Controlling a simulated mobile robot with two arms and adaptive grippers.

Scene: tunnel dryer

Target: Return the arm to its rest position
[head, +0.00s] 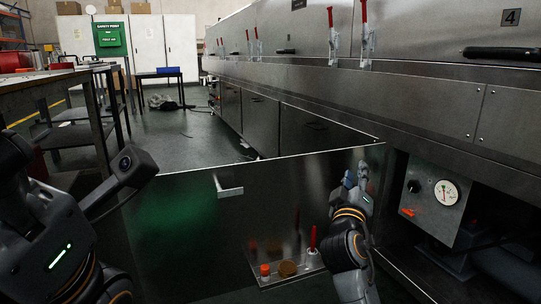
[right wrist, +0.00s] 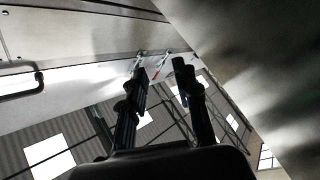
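My right arm comes up from the bottom right of the head view. My right gripper (head: 356,176) is raised in front of an open steel door panel (head: 180,230), close to the panel's right end. It also shows in the right wrist view (right wrist: 160,68), where the two dark fingers stand apart with nothing between them. I cannot tell whether it touches the panel. My left arm (head: 65,240) fills the lower left of the head view; a dark box with a lens (head: 128,164) sticks out from it. My left gripper's fingers do not show.
The steel dryer (head: 400,95) runs along the right. A metal table (head: 50,90) stands left.

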